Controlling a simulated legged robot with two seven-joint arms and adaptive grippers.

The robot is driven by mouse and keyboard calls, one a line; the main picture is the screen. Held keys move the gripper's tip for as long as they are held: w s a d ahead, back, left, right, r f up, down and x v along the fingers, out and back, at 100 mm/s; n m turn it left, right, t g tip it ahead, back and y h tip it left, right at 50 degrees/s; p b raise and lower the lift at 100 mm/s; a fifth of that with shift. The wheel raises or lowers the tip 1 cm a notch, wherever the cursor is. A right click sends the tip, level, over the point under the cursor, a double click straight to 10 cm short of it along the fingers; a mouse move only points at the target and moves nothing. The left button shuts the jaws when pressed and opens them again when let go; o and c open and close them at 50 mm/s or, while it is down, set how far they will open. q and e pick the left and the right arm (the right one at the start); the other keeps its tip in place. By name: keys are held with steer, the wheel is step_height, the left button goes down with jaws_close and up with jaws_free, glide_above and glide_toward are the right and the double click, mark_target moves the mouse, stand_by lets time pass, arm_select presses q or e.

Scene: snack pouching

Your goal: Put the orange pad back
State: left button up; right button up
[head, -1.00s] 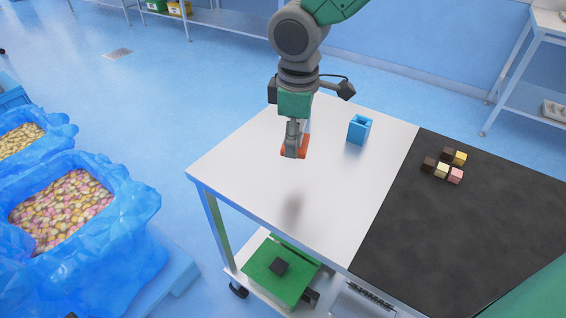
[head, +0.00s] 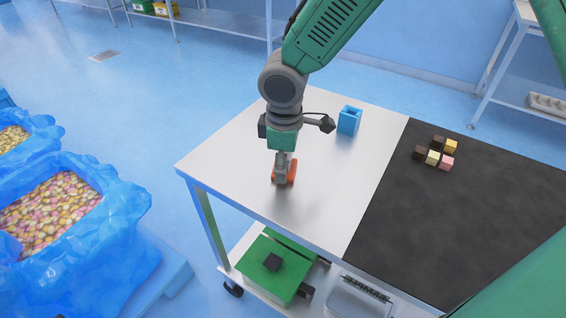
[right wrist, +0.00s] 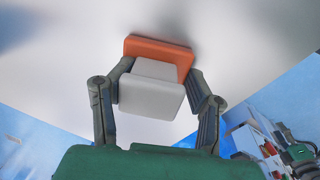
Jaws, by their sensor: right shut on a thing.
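The orange pad (head: 291,173) has a pale grey block-shaped grip (right wrist: 150,90) on it, seen best in the right wrist view, where the orange part (right wrist: 158,50) lies behind the block. My right gripper (head: 282,176) points down over the white half of the table and is shut on the pad, one finger on each side of the pale block. The pad is low over the white tabletop, with a soft shadow close under it; I cannot tell whether it touches. My left gripper is not in view.
An open blue holder (head: 349,121) stands behind and right of the pad on the white tabletop (head: 340,170). Several small coloured cubes (head: 433,158) sit on the dark mat (head: 440,230). Blue-lined bins of snacks (head: 60,220) stand left of the table. White tabletop around the pad is clear.

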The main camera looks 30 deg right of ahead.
steer(key=o, duration=1.2)
steer(key=shift+a, duration=0.1)
steer(key=shift+c, duration=0.2)
steer(key=shift+r, duration=0.1)
steer(key=r, duration=0.4)
steer(key=r+p, duration=0.1)
steer(key=r, duration=0.3)
steer(key=r+p, duration=0.1)
steer(key=r, duration=0.3)
steer(key=shift+s+a, duration=0.1)
steer(key=shift+s, duration=0.3)
steer(key=shift+f, duration=0.15)
